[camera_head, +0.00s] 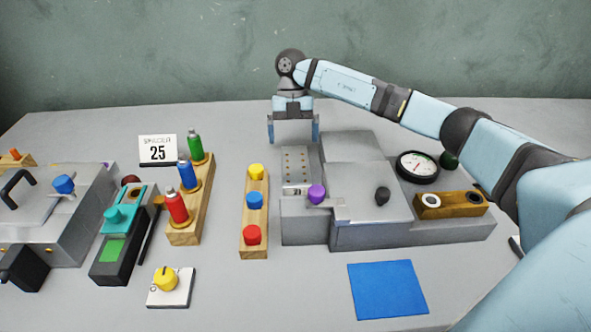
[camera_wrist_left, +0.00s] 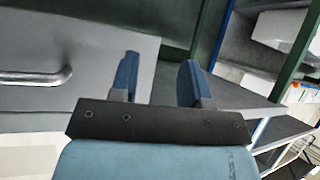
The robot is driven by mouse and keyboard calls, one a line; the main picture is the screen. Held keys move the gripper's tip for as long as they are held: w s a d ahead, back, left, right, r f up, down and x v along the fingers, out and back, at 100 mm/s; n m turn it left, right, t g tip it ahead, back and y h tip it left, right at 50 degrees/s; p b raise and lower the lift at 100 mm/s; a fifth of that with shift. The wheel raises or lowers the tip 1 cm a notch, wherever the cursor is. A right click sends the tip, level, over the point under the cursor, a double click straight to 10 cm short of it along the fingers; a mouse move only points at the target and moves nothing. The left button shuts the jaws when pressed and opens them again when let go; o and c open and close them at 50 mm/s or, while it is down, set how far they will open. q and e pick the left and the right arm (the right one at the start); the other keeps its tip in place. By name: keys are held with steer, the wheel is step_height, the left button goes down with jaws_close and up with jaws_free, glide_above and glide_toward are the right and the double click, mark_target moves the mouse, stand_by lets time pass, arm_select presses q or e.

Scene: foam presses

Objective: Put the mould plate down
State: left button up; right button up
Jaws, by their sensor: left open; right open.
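A light grey plate with rows of small holes (camera_head: 297,167), which looks like the mould plate, lies at the left side of the grey press (camera_head: 370,190) in the head view. My right gripper (camera_head: 293,138) is open, pointing down just behind the plate's far end, its blue fingers spread apart. Whether the fingers touch the plate I cannot tell. My left gripper (camera_wrist_left: 158,75) is open and empty in the left wrist view, and out of the head view.
A blue mat (camera_head: 388,290) lies bare at the front. A block with coloured knobs (camera_head: 254,214), a bottle rack (camera_head: 190,220) and a yellow-knob switch (camera_head: 167,283) stand left. A round gauge (camera_head: 417,167) and a brown block (camera_head: 450,205) are right. A metal handle (camera_wrist_left: 40,77) shows in the wrist view.

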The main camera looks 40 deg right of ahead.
mark_target(295, 161)
steer(key=shift+w+d+f+b+x, duration=0.1)
steer(key=shift+d+x, duration=0.05)
steer(key=shift+x, duration=1)
steer(key=shift+w+d+f+b+x, duration=0.1)
steer(key=shift+x, duration=1.05)
steer(key=shift+w+d+b+x, duration=0.1)
steer(key=shift+d+x, duration=0.05)
steer(key=shift+x, duration=1)
steer(key=c, duration=1.4)
step_height(295, 161, up, 20)
steer(key=p, duration=0.2)
